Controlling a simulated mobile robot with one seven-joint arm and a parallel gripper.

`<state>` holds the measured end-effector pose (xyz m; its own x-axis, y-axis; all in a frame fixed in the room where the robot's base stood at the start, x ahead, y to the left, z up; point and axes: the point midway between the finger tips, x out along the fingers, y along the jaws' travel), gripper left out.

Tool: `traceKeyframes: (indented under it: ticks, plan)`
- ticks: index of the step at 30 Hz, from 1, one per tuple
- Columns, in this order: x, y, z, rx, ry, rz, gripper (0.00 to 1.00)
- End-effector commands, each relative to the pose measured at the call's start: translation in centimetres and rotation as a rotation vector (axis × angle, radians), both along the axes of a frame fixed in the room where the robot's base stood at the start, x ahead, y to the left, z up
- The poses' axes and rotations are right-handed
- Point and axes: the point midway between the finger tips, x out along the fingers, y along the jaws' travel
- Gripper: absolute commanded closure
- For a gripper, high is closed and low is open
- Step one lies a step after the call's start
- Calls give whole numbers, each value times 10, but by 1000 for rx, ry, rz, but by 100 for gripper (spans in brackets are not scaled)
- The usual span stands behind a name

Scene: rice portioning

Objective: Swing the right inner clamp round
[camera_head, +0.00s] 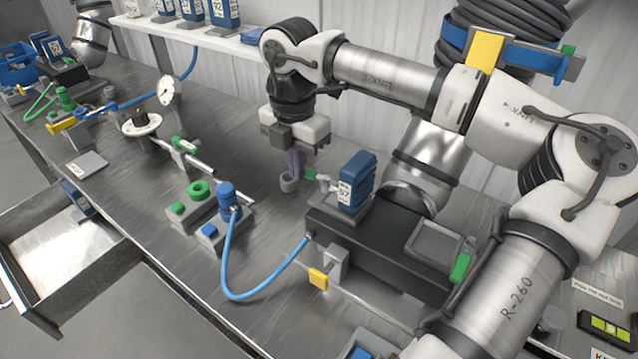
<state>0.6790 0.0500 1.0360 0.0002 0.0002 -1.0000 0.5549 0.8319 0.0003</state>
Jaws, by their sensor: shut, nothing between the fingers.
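My gripper (293,172) points down over the middle of the bench. Its fingers are together and hold nothing. Just right of the fingertips is a small green-tipped clamp handle (311,174) at the left end of the black fixture (375,245); I cannot tell whether they touch. A blue block labelled 57 (357,182) sits upright on that fixture, beside the handle. A yellow-tipped clamp (318,278) is on the fixture's front side, and a green-tipped one (461,267) is at its right end. Which is the right inner clamp is not clear from this view.
A blue hose (228,270) loops from a blue-capped fitting (228,200) to the fixture. An open drawer (35,318) juts out at front left. A shelf (190,35) runs behind.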

Motion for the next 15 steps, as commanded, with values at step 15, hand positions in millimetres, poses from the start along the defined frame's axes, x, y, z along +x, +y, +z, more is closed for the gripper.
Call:
traceKeyframes:
  ticks: [15]
  plan:
    - [-3, 2, 39, -1, 0, -1, 100]
